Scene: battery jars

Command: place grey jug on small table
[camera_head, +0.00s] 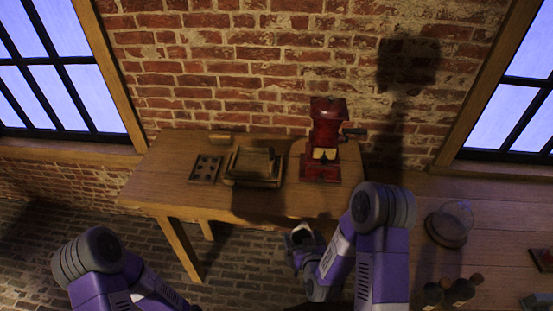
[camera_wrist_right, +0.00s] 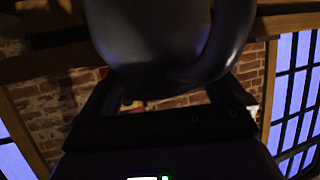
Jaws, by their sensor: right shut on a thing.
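My right gripper (camera_head: 298,252) is shut on the grey jug (camera_head: 303,234). The jug shows only partly in the head view, in front of the wooden table's front edge. In the right wrist view the dark, rounded jug (camera_wrist_right: 150,35) fills the top of the picture, with a curved handle at its right. My right fingers (camera_wrist_right: 165,97) show below it; their exact contact is too dark to make out. The small wooden table (camera_head: 165,190) stands against the brick wall. My left arm shows at the lower left, but its gripper is out of view.
On the table are a red grinder (camera_head: 325,140) with a side handle, a wooden tray-like object (camera_head: 253,167) and a dark holed plate (camera_head: 205,169). The front left tabletop is clear. At right, another wooden surface (camera_head: 500,235) holds a glass dome (camera_head: 452,222) and dark bottles (camera_head: 458,292).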

